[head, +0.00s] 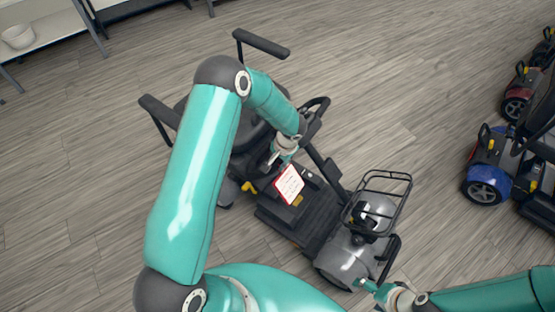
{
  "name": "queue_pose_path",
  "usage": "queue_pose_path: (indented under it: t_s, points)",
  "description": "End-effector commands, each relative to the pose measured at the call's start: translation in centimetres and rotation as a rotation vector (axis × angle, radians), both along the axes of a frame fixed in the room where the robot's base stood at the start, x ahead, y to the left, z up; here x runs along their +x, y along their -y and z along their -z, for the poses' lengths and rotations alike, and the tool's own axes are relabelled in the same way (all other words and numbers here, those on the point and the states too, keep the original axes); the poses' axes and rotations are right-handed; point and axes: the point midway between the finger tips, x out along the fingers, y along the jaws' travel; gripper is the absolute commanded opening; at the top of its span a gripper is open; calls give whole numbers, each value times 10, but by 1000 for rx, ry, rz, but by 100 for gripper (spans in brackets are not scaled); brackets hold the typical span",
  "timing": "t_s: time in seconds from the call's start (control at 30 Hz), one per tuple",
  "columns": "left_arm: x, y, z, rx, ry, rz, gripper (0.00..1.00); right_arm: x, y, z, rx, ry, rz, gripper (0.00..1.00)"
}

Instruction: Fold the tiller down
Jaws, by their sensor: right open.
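A grey and black mobility scooter (345,255) stands on the floor, its seat at the upper left and its rounded grey front at the lower right. A dark bar that looks like the tiller (324,166) slants from the front toward a black handle loop (317,104) beside the seat. My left gripper (279,157) is near the seat's front edge, just above a red-bordered white card (289,184). Its fingers are small and partly hidden, so its grip is unclear. My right gripper (368,287) is open, close to the scooter's front; contact is unclear.
A black wire basket (386,178) stands over the scooter's front. More scooters, one with blue bodywork (484,171), stand at the right edge. A pale shelf (52,36) with a white bowl (18,37) is at the upper left. Wood floor between is clear.

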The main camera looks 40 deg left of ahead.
Motion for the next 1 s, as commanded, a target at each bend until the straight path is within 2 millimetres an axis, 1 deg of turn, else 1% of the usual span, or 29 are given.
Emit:
queue_pose_path:
  t_s: [0.03, 0.07, 0.33, 0.5, 0.57, 0.63, 0.83, 0.87, 0.9, 1.0]
  points:
    - [0, 0, 0, -1, 0, 0, 5, 0, 0, 0, 0, 0, 0, 81]
    - [0, 1, 0, -1, 0, 0, 0, 0, 0, 0, 0, 0, 0, 81]
    - [1, 2, -1, -1, 1, 1, 0, 0, 0, 1, 0, 0, 0, 81]
    - [2, 19, -12, -1, 5, 3, 0, 0, 0, 15, 0, 0, 0, 81]
    - [1, 23, -17, -1, 4, 3, 0, 0, 0, 18, 0, 0, 0, 81]
    - [1, 25, -20, -2, 3, 1, 0, 0, 0, 17, 0, 0, 0, 81]
    - [0, 25, -20, -3, 2, -1, 0, 0, 0, 15, 0, 0, 0, 81]
    - [0, 25, -20, -3, 2, -1, 36, 0, 0, 15, 0, 0, 0, 81]
    - [0, 25, -20, -3, 2, -1, 43, 0, 0, 15, 0, 0, 0, 81]
    - [0, 24, -20, -2, 1, -1, 57, 0, 0, 15, 0, 0, 0, 81]
